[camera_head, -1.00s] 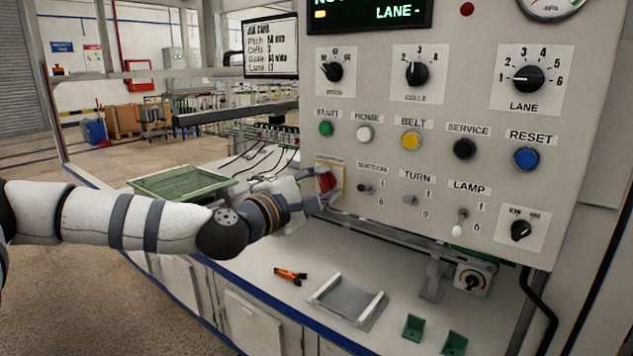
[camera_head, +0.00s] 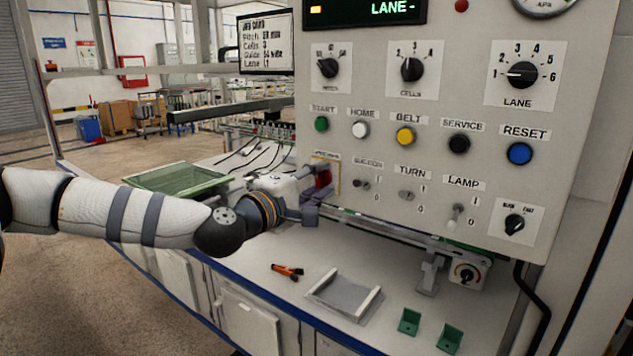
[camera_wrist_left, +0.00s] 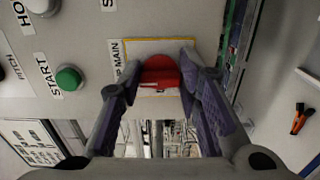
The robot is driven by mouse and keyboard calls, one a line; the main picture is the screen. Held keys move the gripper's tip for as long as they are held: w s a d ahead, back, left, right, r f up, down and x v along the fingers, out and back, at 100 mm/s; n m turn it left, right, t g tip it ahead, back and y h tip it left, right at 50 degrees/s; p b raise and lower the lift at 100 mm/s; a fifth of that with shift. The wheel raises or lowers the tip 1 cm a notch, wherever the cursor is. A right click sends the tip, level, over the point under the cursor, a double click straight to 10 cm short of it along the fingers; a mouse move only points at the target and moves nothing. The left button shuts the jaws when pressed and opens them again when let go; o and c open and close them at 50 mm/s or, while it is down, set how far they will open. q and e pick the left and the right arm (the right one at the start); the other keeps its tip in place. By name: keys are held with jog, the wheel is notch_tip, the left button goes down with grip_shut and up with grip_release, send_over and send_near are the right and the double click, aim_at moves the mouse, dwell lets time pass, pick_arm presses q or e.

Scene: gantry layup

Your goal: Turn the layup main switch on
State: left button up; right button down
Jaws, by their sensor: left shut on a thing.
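The main switch (camera_wrist_left: 158,72) is a red rotary handle on a yellow-edged plate, beside a label ending in "MAIN" in the left wrist view. In the head view the red switch (camera_head: 323,179) sits at the lower left of the grey control panel, partly hidden by my gripper. My left gripper (camera_head: 318,194) is at the switch, with its two fingers on either side of the red handle in the left wrist view (camera_wrist_left: 158,80). It is shut on the handle. My right gripper is not in view.
Suction (camera_head: 362,184), turn (camera_head: 407,195) and lamp (camera_head: 457,212) toggles are to the right of the switch. The green start button (camera_head: 321,123) is above it. Orange-handled pliers (camera_head: 287,271), a grey tray (camera_head: 345,296) and green brackets (camera_head: 409,321) lie on the bench below.

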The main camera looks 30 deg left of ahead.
pick_arm(q)
jog(key=shift+r, duration=0.15)
jog(key=o, duration=1.1)
jog(key=shift+w, duration=0.1)
jog(key=shift+o, duration=0.2)
jog(key=s, duration=0.7)
jog(key=shift+s+a, duration=0.25)
jog(key=shift+s, duration=0.05)
